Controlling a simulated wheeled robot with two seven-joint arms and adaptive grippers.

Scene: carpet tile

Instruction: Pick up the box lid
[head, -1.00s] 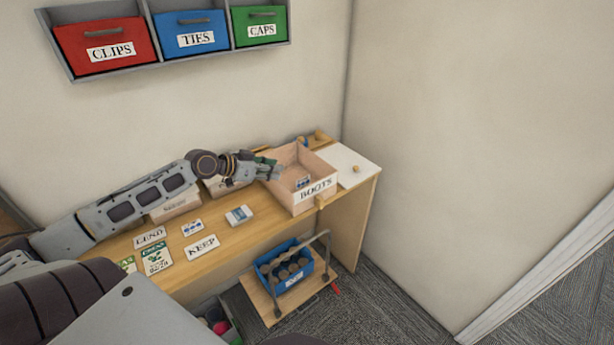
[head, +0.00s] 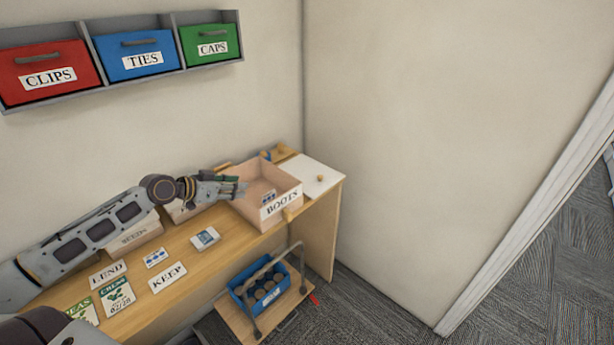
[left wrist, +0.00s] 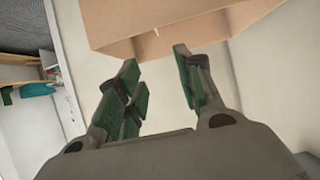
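The box lid (head: 306,170) looks like a flat white panel with a small wooden knob (head: 320,178). It lies at the right end of the wooden desk in the head view, just right of the open box labelled BOOTS (head: 258,188). My left gripper (head: 238,187) is at the left side of that box, apart from the lid. In the left wrist view its green-padded fingers (left wrist: 158,76) are spread with nothing between them, and a tan box wall (left wrist: 165,45) shows just beyond. The lid cannot be made out there. My right gripper is not in view.
A SEEDS box (head: 133,236), LEND (head: 108,273) and KEEP (head: 168,277) labels, and a small white-blue packet (head: 205,238) are on the desk. A blue crate (head: 262,285) stands on a low trolley in front. Wall bins (head: 140,55) hang above. Walls bound the desk's back and right.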

